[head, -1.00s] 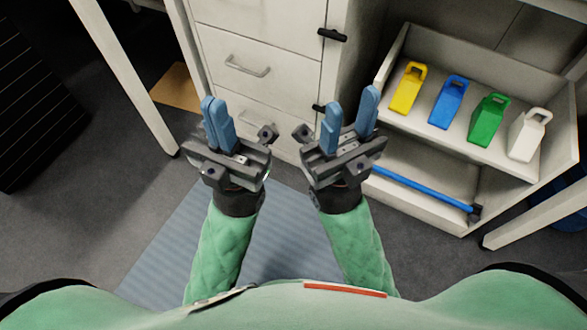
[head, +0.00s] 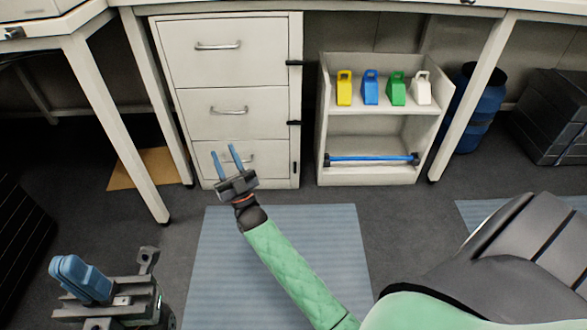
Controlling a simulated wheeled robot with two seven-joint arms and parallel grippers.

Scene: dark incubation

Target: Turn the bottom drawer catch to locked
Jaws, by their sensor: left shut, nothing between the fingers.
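The white drawer cabinet (head: 170,100) stands under the bench with three drawers. The bottom drawer (head: 270,165) has a metal handle, partly behind my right gripper's fingers. Black catches sit on the cabinet's right edge: the top catch (head: 294,63) and middle catch (head: 294,123) lie horizontal. The bottom catch (head: 295,168) looks thin and upright; its detail is too small to read. My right gripper (head: 227,154) is open and empty, in front of the bottom drawer, left of the bottom catch. My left gripper (head: 78,277) is shut and empty, low at the left, away from the cabinet.
An open shelf unit (head: 322,125) right of the cabinet holds yellow, blue, green and white handled objects above a blue bar (head: 372,159). Table legs flank the cabinet. A blue mat (head: 330,240) lies on the floor. A blue barrel (head: 483,110) stands at right.

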